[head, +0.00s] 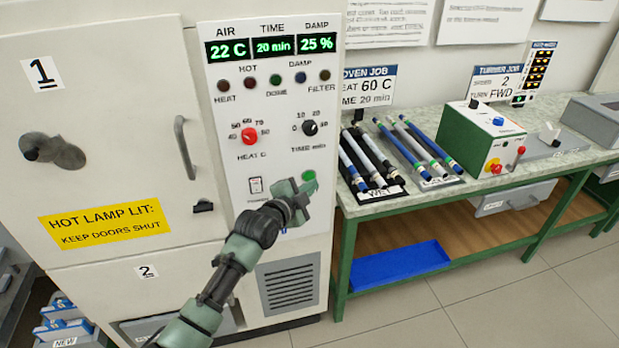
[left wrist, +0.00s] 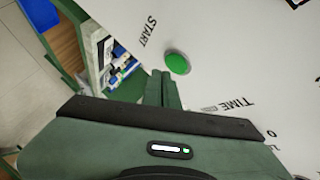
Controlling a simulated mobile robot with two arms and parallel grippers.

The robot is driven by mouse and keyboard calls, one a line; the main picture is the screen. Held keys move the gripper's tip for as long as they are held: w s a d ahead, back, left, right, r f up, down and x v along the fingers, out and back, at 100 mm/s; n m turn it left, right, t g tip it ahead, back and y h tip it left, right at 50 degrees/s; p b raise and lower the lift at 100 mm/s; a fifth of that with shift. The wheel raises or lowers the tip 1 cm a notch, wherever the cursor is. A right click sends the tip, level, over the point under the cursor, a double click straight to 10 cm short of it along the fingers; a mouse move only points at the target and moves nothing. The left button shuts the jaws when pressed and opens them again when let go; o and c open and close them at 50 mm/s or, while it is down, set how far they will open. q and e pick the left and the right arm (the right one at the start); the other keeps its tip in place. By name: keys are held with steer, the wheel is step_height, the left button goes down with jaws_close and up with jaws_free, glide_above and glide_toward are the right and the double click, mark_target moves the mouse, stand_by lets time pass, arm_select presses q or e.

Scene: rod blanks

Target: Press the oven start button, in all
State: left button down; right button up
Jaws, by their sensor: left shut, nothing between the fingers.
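The green start button (head: 309,175) is on the lower right of the oven's (head: 270,220) white control panel. In the left wrist view the round button (left wrist: 177,63) sits beside the word START. My left gripper (head: 303,192) is shut and empty, just below the button in the head view. In the left wrist view its closed fingers (left wrist: 160,88) point toward the panel, with the button just beyond their tips; a small gap shows in the picture, and contact cannot be made out. The displays read 22 C, 20 min and 25 %. My right gripper is out of view.
A red heat knob (head: 249,136), a black time knob (head: 310,128) and a power switch (head: 256,186) share the panel. The green-framed bench (head: 400,205) at right holds racked rods and a green-and-white machine (head: 482,135). A blue tray (head: 400,265) lies on its lower shelf.

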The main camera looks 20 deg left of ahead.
arm_select(q)
steer(key=shift+w+a, duration=0.2)
steer(key=shift+w, duration=0.1)
steer(key=shift+w+a+b, duration=0.25)
steer(key=shift+w+b, duration=0.05)
steer(key=shift+w, duration=0.05)
stand_by(0.6)
stand_by(0.3)
steer(key=shift+s+d+p, duration=0.5)
steer(key=shift+s+p, duration=0.2)
steer(key=shift+p, duration=0.05)
steer(key=s+d+p, duration=0.1)
steer(key=s, duration=0.1)
steer(key=s+d+p, duration=0.1)
steer(key=s+p, duration=0.1)
steer(key=shift+d+p, duration=0.3)
steer(key=shift+d, duration=0.1)
stand_by(0.5)
